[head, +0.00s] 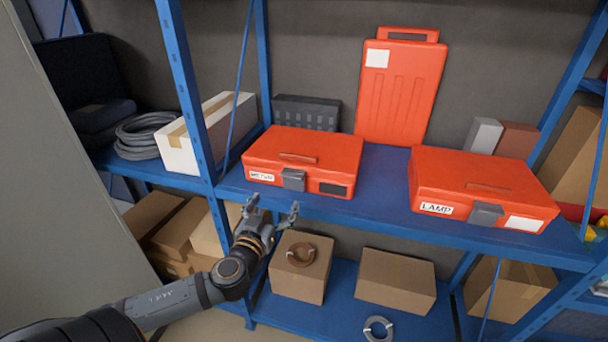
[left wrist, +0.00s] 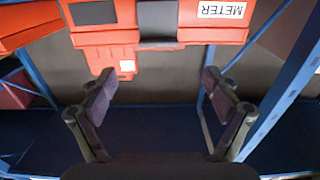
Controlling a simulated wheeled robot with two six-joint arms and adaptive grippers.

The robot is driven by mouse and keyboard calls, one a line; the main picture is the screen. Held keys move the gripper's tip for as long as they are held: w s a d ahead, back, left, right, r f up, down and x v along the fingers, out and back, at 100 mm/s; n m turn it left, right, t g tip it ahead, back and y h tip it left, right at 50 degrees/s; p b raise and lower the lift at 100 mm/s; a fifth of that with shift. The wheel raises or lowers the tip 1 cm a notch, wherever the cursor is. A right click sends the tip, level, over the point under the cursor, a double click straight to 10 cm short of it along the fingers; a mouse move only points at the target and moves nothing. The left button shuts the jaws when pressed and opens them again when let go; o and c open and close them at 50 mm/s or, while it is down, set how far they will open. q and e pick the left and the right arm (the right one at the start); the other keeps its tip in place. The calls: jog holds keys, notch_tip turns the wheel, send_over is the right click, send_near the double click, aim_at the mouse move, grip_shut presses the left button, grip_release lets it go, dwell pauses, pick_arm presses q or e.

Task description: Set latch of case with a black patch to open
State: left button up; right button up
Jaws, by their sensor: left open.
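The orange-red case with a black patch (head: 303,157) lies on the blue shelf, left of centre. Its front carries a METER label on the left, a grey latch (head: 293,180) in the middle and the black patch (head: 333,190) on the right. In the left wrist view the latch (left wrist: 158,20) is at the top centre, with the black patch (left wrist: 93,12) to its left. I cannot tell the latch's setting. My left gripper (head: 272,207) is open and empty, below and in front of the latch, apart from it; its fingers (left wrist: 157,82) are spread in the wrist view. My right gripper is not in view.
A second orange-red case (head: 482,180), labelled LAMP with a white patch, lies to the right. A tall orange-red case (head: 400,90) stands behind. A blue upright (head: 187,90) is left of the METER case. Cardboard boxes (head: 395,281) fill the lower shelf.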

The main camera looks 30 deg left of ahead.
aim_at(291, 178)
pick_arm(q)
jog(key=p+x, duration=0.1)
jog(key=x, duration=0.9)
jog(key=shift+w+d+r, duration=0.15)
jog(key=shift+d, duration=0.05)
jog(key=shift+w, duration=0.25)
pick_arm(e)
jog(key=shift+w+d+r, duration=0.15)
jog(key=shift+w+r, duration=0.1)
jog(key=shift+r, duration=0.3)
